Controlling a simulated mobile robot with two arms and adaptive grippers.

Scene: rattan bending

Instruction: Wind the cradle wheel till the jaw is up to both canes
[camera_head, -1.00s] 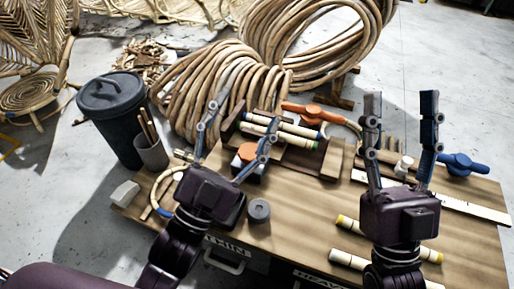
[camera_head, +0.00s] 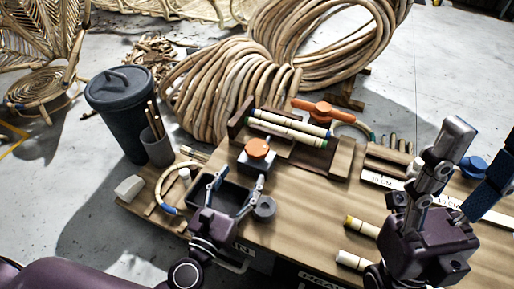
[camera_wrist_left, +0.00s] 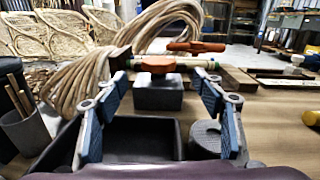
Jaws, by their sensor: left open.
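A wooden cradle (camera_head: 236,126) stands at the back of the table, with two pale canes (camera_head: 288,126) lying side by side in it, one with blue ends and one with green. An orange round knob (camera_head: 257,148) tops a grey block in front of the cradle. The gap between jaw and canes cannot be made out. My left gripper (camera_head: 237,180) is open and empty, short of the grey block. My right gripper (camera_head: 486,135) is open at the right.
A dark tray (camera_head: 234,194) lies under my left gripper, beside a grey round piece (camera_head: 264,207). A bent cane (camera_head: 160,194) and a cup of sticks (camera_head: 156,147) are at left.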

